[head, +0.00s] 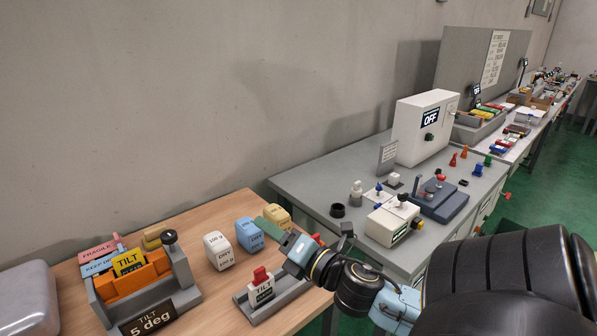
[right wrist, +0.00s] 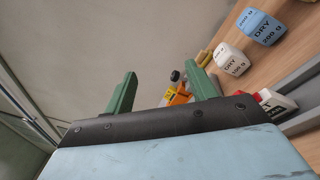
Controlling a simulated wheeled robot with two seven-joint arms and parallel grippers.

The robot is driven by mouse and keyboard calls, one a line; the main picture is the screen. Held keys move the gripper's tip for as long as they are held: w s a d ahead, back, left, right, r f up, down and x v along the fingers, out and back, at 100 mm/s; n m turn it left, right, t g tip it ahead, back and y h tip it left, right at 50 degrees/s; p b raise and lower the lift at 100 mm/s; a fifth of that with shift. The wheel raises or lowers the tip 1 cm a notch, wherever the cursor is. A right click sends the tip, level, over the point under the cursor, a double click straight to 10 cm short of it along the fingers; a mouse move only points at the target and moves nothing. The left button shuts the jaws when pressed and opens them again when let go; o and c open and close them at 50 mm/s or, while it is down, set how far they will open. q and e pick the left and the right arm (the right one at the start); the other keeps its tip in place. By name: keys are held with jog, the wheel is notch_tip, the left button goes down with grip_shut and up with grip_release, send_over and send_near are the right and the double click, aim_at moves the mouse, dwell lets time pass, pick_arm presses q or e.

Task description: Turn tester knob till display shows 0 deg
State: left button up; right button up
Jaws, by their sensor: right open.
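The tilt tester (head: 182,272) is a grey fixture at the lower left of the head view. Its dark display (head: 150,318) reads "TILT 5 deg". A black knob (head: 169,237) sits on top of its grey upright, and orange blocks lie in the fixture. My right gripper (head: 270,218) is open and empty, to the right of the tester and apart from the knob. Its two green fingers (right wrist: 164,70) also show spread in the right wrist view, with part of the tester small beyond them. My left gripper is in neither view.
A "TILT" block with a red top (head: 261,285) stands in a grey holder. A white machine (head: 425,130) on the grey table reads "OFF". A grey rounded object (head: 28,300) is at far left.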

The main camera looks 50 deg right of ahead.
jog(key=s+a+f+m+g+h, duration=0.1)
jog(key=s+f+m+g, duration=0.1)
jog(key=f+m, duration=0.3)
jog(key=s+a+f+m+g+h, duration=0.1)
jog(key=f+m+g, duration=0.3)
jog(key=m, duration=0.5)
jog(key=shift+s+f+g+h, duration=0.4)
jog(key=shift+s+f+h, duration=0.3)
jog(key=shift+s+f, duration=0.15)
jog(key=shift+c, duration=0.2)
